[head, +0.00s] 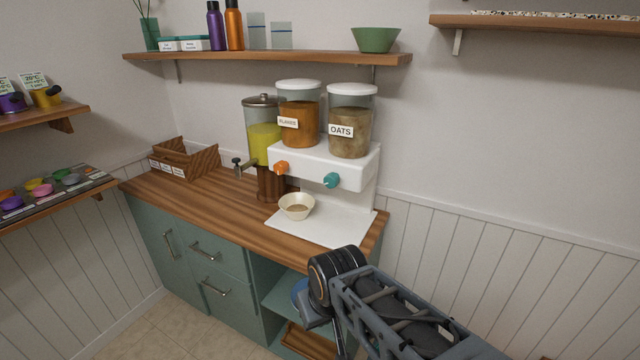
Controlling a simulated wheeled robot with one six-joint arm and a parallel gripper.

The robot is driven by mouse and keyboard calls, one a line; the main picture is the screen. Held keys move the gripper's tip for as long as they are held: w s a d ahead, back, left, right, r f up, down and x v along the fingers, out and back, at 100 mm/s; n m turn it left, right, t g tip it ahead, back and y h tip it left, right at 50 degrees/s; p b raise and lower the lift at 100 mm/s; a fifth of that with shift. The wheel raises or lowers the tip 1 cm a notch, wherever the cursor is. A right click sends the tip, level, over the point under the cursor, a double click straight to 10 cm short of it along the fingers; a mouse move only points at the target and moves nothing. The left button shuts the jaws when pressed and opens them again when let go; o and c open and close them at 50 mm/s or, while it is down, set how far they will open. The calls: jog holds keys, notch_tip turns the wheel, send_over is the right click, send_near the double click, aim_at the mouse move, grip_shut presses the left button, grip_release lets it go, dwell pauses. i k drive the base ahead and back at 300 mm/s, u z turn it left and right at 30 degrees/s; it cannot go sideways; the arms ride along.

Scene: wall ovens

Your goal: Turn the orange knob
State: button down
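The orange knob (281,168) is on the left of the front face of the white double dispenser (318,168), below the left container of brown-orange flakes (299,125). A teal knob (331,181) is on the right, below the container labelled OATS (350,135). My arm comes in from the bottom right. Its end, with my gripper (316,320), is low in front of the counter, below and well apart from the orange knob. The fingers are not clear, so I cannot tell whether they are open or shut.
A cream bowl (296,206) stands below the dispenser on its white base (335,228). A drink dispenser with yellow liquid (263,140) stands close on the left. A wooden box (185,160) is farther left on the counter (215,205). A wall shelf (290,58) runs above.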

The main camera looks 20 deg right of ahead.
aim_at(281, 167)
jog(key=z, duration=0.05)
jog(key=k, duration=0.4)
jog(key=u, duration=0.7)
jog(key=i, duration=1)
jog(key=u, duration=0.15)
